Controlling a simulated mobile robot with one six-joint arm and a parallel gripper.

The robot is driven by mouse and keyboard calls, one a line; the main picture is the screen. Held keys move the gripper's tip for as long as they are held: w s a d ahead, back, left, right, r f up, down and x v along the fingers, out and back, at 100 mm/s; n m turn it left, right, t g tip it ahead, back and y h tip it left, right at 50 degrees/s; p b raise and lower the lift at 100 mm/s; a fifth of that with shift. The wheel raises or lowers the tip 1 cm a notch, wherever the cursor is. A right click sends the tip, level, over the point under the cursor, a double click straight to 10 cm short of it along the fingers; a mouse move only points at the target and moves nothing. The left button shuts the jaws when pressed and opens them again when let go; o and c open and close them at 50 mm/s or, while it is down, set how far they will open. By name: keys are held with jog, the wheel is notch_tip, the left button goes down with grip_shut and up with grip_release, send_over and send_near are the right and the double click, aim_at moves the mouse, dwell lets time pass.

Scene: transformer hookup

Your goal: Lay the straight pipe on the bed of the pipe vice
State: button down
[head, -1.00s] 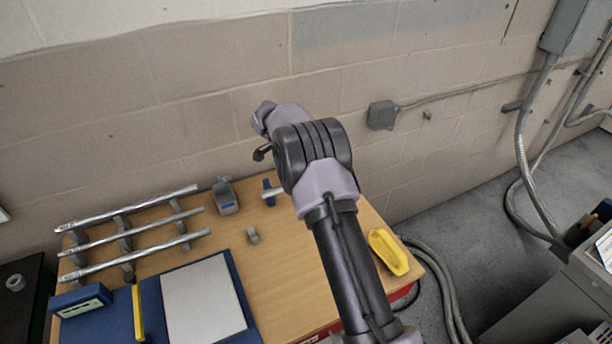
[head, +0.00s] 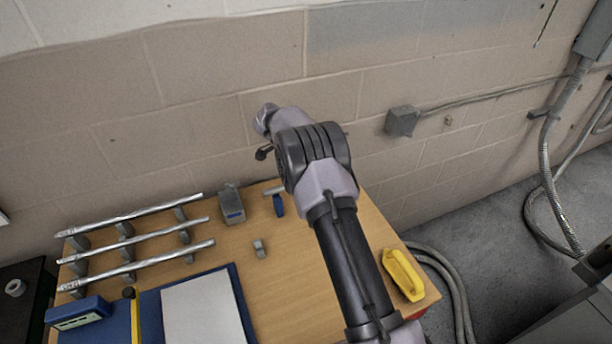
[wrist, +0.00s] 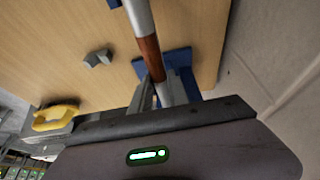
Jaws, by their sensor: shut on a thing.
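The straight pipe (wrist: 140,18) is silvery with a red-brown band, and it runs up the wrist view from between my fingers. My gripper (wrist: 163,90) is shut on it. In the head view only a short pale end of the pipe (head: 272,190) shows left of my arm; my gripper is hidden there. A blue piece, apparently the pipe vice (head: 279,206), stands on the bench by that end. In the wrist view its blue part (wrist: 180,58) lies behind the pipe and my fingers. Whether the pipe touches it I cannot tell.
Several long pipes (head: 135,238) lie on grey stands at the bench's left. A grey box (head: 231,205), a small grey block (head: 260,249) and a yellow handle-like piece (head: 402,275) stand on the bench. The block wall (head: 200,130) is close behind. Bare wood lies around the block.

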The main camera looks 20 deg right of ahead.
jog(key=shift+s+a+r, duration=0.1)
jog(key=shift+s+a, duration=0.1)
jog(key=shift+a, duration=0.15)
jog(key=shift+d, duration=0.15)
jog(key=c, duration=1.2)
grip_release()
jog(key=p+v, duration=0.3)
jog(key=v, duration=1.4)
